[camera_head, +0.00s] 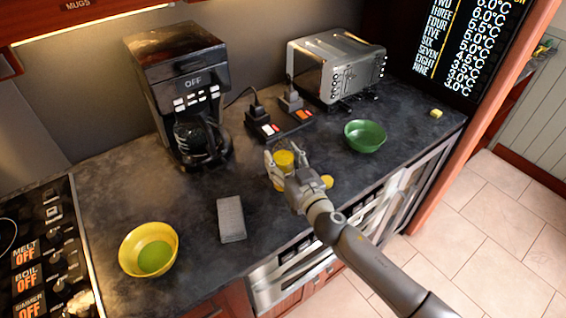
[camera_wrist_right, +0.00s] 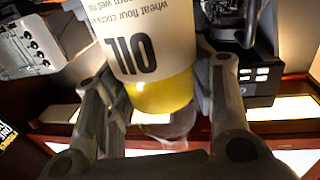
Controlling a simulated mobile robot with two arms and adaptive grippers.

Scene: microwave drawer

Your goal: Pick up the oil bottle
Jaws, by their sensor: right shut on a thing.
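The oil bottle (camera_wrist_right: 160,45) fills the top middle of the right wrist view. It has a pale label with "OIL" in dark letters and yellow below the label. In the head view its yellow part (camera_head: 284,160) shows between the fingers of my right gripper (camera_head: 282,168), over the dark counter. My right gripper is shut on the bottle, with a finger on each side of it in the wrist view (camera_wrist_right: 160,110). The arm hides part of the bottle, and I cannot tell whether it touches the counter. My left gripper is not in view.
A green bowl (camera_head: 365,137), a yellow bowl (camera_head: 131,243) and a grey block (camera_head: 231,219) sit on the counter. A small yellow thing (camera_head: 327,182) is beside my gripper.

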